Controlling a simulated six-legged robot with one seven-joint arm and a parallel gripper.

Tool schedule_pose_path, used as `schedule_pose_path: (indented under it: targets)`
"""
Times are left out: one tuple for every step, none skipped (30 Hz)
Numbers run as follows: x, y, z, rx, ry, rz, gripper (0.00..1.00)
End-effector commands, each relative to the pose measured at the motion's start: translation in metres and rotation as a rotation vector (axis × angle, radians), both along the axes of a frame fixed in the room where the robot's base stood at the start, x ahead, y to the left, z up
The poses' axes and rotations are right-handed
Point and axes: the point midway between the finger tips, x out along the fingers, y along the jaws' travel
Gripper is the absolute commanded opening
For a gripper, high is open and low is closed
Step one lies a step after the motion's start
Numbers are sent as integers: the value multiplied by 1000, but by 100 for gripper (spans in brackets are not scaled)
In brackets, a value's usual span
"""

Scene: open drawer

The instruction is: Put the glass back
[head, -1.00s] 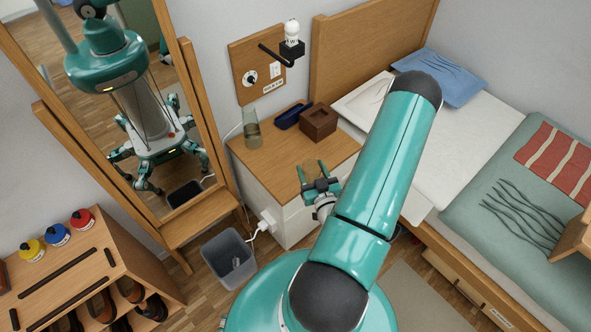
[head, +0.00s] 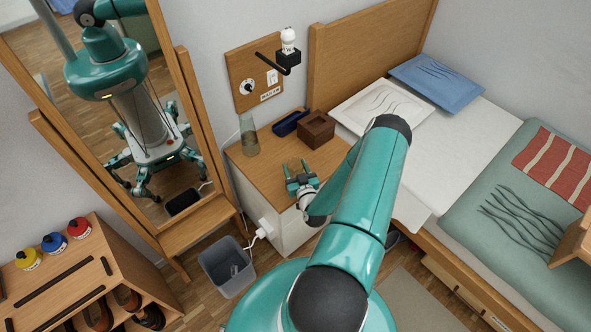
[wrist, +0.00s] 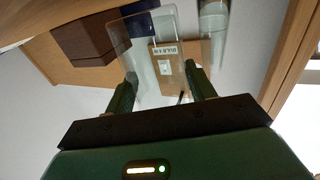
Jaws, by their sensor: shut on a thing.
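My gripper (head: 298,168) is over the front part of the wooden nightstand top (head: 258,168). In the wrist view, my gripper (wrist: 160,75) has its two green fingers around a clear, see-through glass (wrist: 148,45) and is shut on it. The glass is hard to make out in the head view. A tall clear vessel (head: 249,136) stands at the nightstand's back left corner, apart from my gripper. It also shows in the wrist view (wrist: 213,32), where the nightstand appears at the top.
A brown box (head: 317,129) and a dark blue tray (head: 289,123) are at the back of the nightstand. A lamp (head: 288,42) juts from the wall board above. The mirror (head: 130,110) stands left, the bed right, and a grey bin (head: 228,267) on the floor.

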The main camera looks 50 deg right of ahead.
Motion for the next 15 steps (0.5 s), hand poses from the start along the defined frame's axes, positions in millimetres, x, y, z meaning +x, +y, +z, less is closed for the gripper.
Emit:
schedule_pose_path:
  targets:
    - [0, 0, -7, 0, 0, -1, 24]
    - [0, 0, -9, 0, -1, -1, 24]
    - [0, 0, -11, -1, 0, -1, 24]
    - [0, 0, -11, -1, 0, -1, 24]
    - [0, 0, -12, -1, 0, -1, 24]
    - [0, 0, -11, -2, -1, -1, 24]
    - [0, -1, -11, -2, -1, -1, 24]
    - [0, -1, -11, -2, -1, -1, 24]
    - [0, 0, -11, -2, -1, -1, 24]
    - [0, 0, -11, -2, -1, -1, 24]
    - [0, 0, -11, -1, 0, -1, 24]
    - [0, 0, -12, -1, 0, -1, 24]
    - [0, 0, -13, -1, 0, -1, 24]
    - [-1, 0, -14, -1, 0, -1, 24]
    - [-1, 0, -14, -1, 0, -1, 62]
